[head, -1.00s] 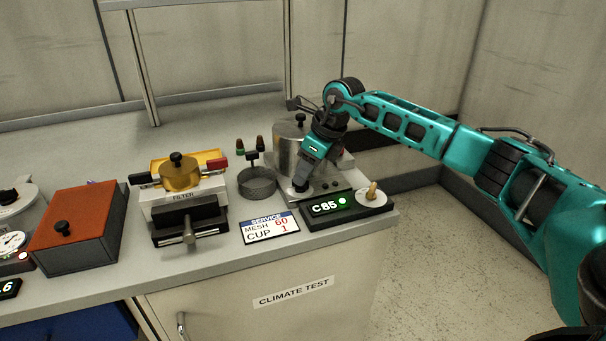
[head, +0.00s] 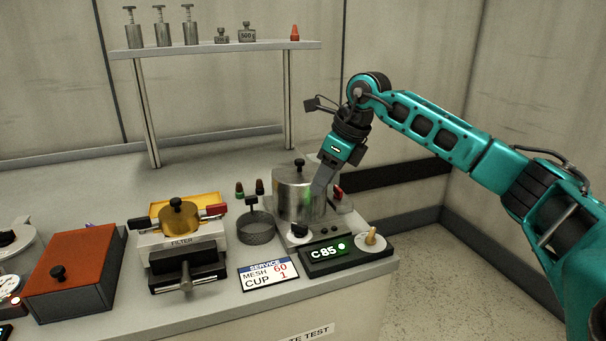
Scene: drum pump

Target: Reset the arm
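My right gripper (head: 320,193) points down in front of the right side of a metal pot with a black-knobbed lid (head: 299,192). I cannot tell whether its fingers touch the pot, or whether they are open or shut. The teal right arm comes in from the right and bends down at the wrist. A black knob (head: 299,231) on the pot's base stands to the left of the fingertips and apart from them. My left gripper is not in view.
The counter holds a display reading C85 (head: 328,253), a service card (head: 268,274), a mesh cup (head: 256,228), a filter unit (head: 184,245) and a red-lidded box (head: 72,270). A shelf (head: 215,48) with weights stands behind. The counter's back left is clear.

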